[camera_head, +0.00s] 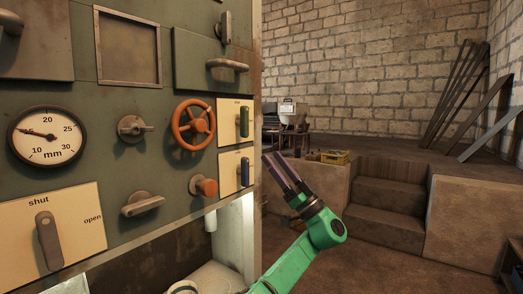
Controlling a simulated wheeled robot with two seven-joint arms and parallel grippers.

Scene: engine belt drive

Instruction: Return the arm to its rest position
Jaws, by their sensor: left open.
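My left gripper (284,170) shows at the middle of the head view, at the end of my green arm (300,258). Its two long dark fingers point up and to the left, apart from each other, with nothing between them. It is in free air just right of the control panel's right edge and touches nothing that I can see. My right gripper is not in view.
The green control panel (90,85) fills the left side. It carries a dial gauge (47,136), an orange handwheel (193,125), an orange knob (204,187) and a shut/open lever (49,240). Stone steps (385,205) rise to a ledge at the right. Metal beams lean on the brick wall.

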